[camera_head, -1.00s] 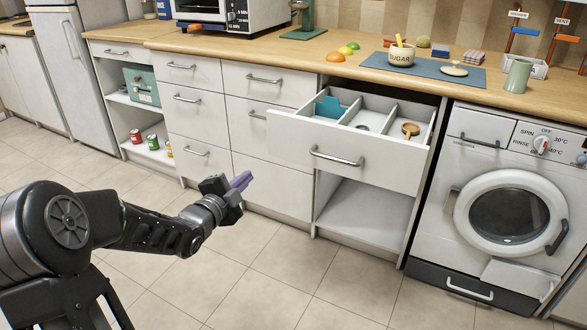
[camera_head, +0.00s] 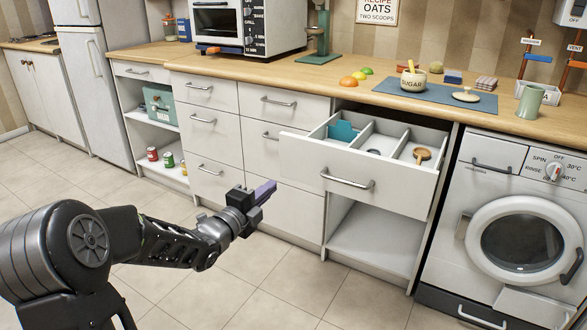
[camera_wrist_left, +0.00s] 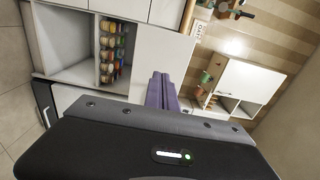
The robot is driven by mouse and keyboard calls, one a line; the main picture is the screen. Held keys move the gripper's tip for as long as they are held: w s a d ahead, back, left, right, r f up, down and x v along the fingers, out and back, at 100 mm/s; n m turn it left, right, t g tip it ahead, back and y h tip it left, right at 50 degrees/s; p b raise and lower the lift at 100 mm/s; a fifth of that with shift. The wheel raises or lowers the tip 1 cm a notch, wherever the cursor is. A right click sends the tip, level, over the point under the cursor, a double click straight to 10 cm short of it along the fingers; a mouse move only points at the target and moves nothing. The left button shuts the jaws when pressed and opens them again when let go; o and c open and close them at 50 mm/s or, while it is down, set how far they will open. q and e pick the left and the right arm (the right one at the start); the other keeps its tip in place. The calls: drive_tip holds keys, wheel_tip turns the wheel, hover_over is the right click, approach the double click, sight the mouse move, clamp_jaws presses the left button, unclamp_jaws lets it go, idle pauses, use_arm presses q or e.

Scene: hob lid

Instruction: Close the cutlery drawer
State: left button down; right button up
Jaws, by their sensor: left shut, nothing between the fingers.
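The cutlery drawer (camera_head: 345,182) is pulled out under the counter, left of the washing machine. Its white front carries a metal bar handle (camera_head: 347,180). Inside are dividers, a teal item (camera_head: 343,132) and a wooden spoon-like item (camera_head: 422,154). My left gripper (camera_head: 265,192) has purple fingers, shut and empty. In the head view it appears to the left of the drawer front and lower, apart from it. The shut fingers also show in the left wrist view (camera_wrist_left: 161,92). My right gripper is not in view.
The washing machine (camera_head: 520,240) stands right of the drawer. An open shelf space (camera_head: 375,240) lies below it. Closed drawers (camera_head: 285,105) are to its left. The counter holds a sugar pot (camera_head: 413,82), fruit and a green mug (camera_head: 530,102). The tiled floor in front is clear.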

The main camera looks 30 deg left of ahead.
sight(299, 163)
use_arm(q)
drive_tip(key=w, duration=1.2)
drive_tip(key=shift+w+d+b, duration=0.3)
drive_tip(key=shift+d+b, duration=0.1)
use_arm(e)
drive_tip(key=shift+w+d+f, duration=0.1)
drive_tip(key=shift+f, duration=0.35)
